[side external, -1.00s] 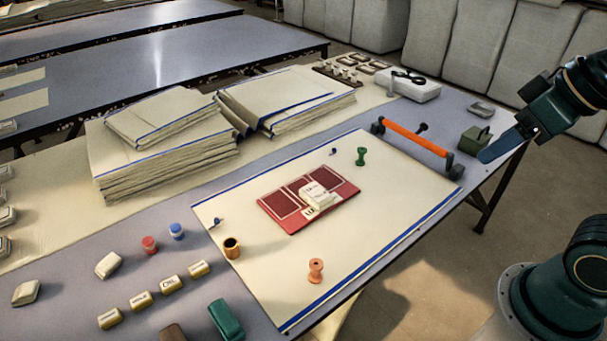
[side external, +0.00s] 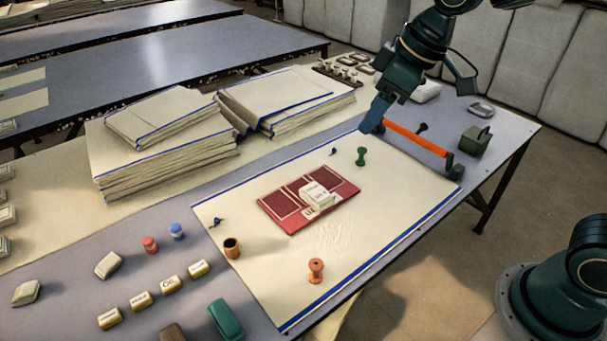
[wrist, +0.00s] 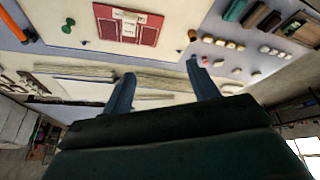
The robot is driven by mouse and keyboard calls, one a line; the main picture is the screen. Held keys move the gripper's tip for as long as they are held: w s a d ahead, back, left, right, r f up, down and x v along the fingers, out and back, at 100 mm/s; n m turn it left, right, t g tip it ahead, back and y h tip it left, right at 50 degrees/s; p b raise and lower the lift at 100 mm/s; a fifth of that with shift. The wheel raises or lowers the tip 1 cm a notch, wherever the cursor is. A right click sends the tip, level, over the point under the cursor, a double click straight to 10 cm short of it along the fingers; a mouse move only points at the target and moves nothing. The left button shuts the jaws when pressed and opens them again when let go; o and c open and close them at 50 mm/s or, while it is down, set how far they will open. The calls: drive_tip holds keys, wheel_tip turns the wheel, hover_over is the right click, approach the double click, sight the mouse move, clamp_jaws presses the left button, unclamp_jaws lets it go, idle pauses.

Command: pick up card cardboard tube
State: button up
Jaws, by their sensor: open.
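A short brown hollow tube (side external: 232,248), which looks like the cardboard tube, stands upright near the left edge of the cream cloth (side external: 280,290). The tube also shows at the right in the wrist view (wrist: 192,34). My gripper (side external: 373,122) is above the far edge of the cloth, well apart from the tube. In the wrist view its two blue fingers (wrist: 161,68) are spread with nothing held between them. A red card (side external: 282,203) with white blocks (side external: 317,194) on it lies mid-cloth.
A green spool (side external: 361,156) and an orange spool (side external: 316,270) stand on the cloth. An orange-handled bar (side external: 417,138) lies at the far right. Folded cloth stacks (side external: 165,160) rise behind. Red and blue spools (side external: 150,244) and several labelled blocks (side external: 170,285) lie left of the cloth.

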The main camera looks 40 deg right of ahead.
drive_tip(key=w+a+f+n+g+y, duration=0.1)
drive_tip(key=w+a+f+n, duration=0.3)
drive_tip(key=w+a+f, duration=0.6)
drive_tip(key=w+a+f+n, duration=0.1)
drive_tip(key=w+a+f, duration=0.1)
drive_tip(key=f, duration=0.3)
drive_tip(key=w+a+f+n+g+y, duration=0.1)
drive_tip(key=w+a+f, duration=0.1)
drive_tip(key=f, duration=0.3)
drive_tip(key=w+a+f+n, duration=0.1)
drive_tip(key=w+a+f, duration=0.2)
drive_tip(key=f, duration=0.2)
drive_tip(key=shift+a+f, duration=0.2)
drive_tip(key=shift+a, duration=0.2)
drive_tip(key=shift+w, duration=0.1)
approach(231, 246)
drive_tip(key=shift+a+f, duration=0.95)
drive_tip(key=shift+f, duration=0.2)
drive_tip(key=shift+f, duration=0.15)
drive_tip(key=shift+s+x, duration=0.15)
drive_tip(key=shift+x, duration=1.1)
drive_tip(key=shift+s+x, duration=0.15)
drive_tip(key=shift+x, duration=1.05)
